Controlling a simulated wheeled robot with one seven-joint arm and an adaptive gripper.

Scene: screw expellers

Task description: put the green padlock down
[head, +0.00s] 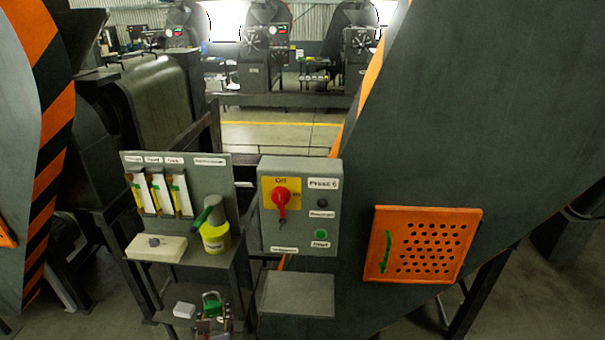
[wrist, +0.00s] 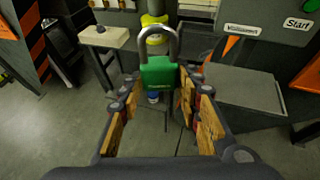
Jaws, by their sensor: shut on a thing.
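The green padlock (head: 212,307) shows low in the head view, upright with its grey shackle on top. It also shows in the wrist view (wrist: 158,75), held between the fingertips of my gripper (wrist: 158,92). In the head view my gripper (head: 213,325) is at the bottom edge, partly cut off. The padlock is in front of the stand and to the left of the grey shelf (head: 297,294) under the switch box. This shelf is bare and also shows right of the padlock in the wrist view (wrist: 245,90).
A small white box (head: 184,310) sits lower. An orange perforated panel (head: 423,244) is at right.

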